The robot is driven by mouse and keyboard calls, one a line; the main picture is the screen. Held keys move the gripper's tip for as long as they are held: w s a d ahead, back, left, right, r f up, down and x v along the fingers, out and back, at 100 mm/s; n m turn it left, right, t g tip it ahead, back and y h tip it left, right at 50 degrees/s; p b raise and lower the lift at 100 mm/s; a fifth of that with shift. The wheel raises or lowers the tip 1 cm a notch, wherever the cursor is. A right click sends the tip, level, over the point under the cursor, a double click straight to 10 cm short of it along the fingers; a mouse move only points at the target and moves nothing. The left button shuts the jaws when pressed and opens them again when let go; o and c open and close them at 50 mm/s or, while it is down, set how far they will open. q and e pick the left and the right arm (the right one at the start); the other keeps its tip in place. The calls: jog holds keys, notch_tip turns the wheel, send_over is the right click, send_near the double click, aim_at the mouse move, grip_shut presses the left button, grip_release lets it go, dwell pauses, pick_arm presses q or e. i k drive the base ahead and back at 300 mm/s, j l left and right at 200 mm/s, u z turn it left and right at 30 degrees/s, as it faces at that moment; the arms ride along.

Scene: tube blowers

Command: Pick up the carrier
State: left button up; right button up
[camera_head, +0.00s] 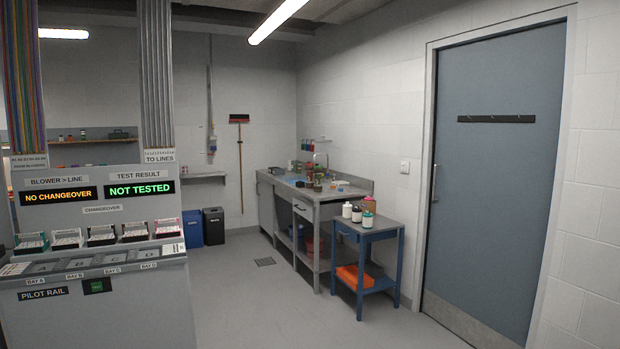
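I cannot tell for sure which thing is the carrier. No grippers show in the head view. On the left stands a grey console (100,310) marked "PILOT RAIL", with several bays labelled "BAY A" to "BAY D". Behind the bays is a row of small bins with coloured edges, including a green one (31,243) at the left and a pink one (167,228) at the right. The bins' contents are too small to make out. One display (58,195) reads "NO CHANGEOVER" and another (139,189) reads "NOT TESTED".
A blue cart (384,236) with several bottles and an orange item (364,277) stands in front of a grey counter (335,196) with a sink. Two bins, blue (192,228) and black (213,226), stand by the wall. A blue-grey door (495,170) is shut. The middle floor (270,315) is clear.

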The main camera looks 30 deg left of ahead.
aim_at(318, 187)
jog(key=i+j+u, duration=0.65)
jog(key=i, duration=0.25)
jog(key=i+j+u, duration=0.3)
jog(key=i, duration=0.2)
jog(key=i+u, duration=0.35)
jog(key=i, duration=4.4)
jog(key=i+j+z, duration=0.2)
jog(key=i, duration=0.25)
jog(key=i+z, duration=0.15)
jog(key=i, duration=0.25)
jog(key=j+z, duration=0.3)
jog(key=j, duration=1.05)
